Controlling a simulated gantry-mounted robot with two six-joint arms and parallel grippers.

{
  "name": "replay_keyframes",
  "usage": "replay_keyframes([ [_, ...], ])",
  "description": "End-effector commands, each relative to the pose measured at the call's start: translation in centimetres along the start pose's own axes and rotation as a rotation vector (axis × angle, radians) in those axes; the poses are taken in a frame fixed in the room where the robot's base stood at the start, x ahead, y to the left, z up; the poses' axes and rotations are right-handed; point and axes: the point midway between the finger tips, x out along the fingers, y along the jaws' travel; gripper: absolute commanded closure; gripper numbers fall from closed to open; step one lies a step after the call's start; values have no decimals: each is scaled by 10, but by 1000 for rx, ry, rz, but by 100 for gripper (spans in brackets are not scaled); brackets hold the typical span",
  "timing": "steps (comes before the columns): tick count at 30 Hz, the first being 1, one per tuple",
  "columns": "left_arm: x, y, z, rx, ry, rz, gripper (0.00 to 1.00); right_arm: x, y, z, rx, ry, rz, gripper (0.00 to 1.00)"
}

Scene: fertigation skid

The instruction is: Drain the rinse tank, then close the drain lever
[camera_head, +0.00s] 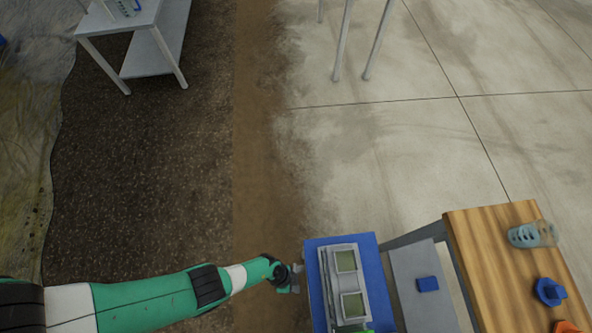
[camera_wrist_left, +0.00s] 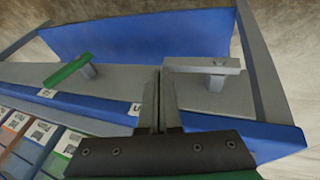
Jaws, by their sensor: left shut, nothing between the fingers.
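My left gripper (camera_head: 291,284) is beside the left edge of the blue skid (camera_head: 316,243) in the head view. In the left wrist view its fingers (camera_wrist_left: 160,90) are shut and empty. They point at a grey ledge between two levers. A green lever (camera_wrist_left: 67,70) stands to the left of the fingers, slanted on a short post. A grey lever (camera_wrist_left: 201,65) lies level to the right, close to the fingers; contact cannot be told. Which lever is the drain lever cannot be told. The rinse tank is not clearly identifiable. My right gripper is not in view.
To the right stands a wooden table (camera_head: 485,240) with a clear cup (camera_head: 533,234) and a blue part (camera_head: 549,291). A blue block (camera_head: 428,284) lies on a grey surface. Floor left of the skid is open.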

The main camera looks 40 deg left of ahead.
Motion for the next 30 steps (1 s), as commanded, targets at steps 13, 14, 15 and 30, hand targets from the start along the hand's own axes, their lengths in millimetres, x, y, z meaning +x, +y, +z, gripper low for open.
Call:
replay_keyframes([
  [13, -38, 3, -4, -2, 0, -1, 100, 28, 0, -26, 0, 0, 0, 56],
  [14, -45, 3, -4, -4, 0, -1, 100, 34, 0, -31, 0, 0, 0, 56],
  [15, -55, 3, -4, -3, 0, -1, 100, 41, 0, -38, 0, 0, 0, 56],
  [30, -117, 1, 0, 0, 0, 1, 100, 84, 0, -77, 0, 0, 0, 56],
])
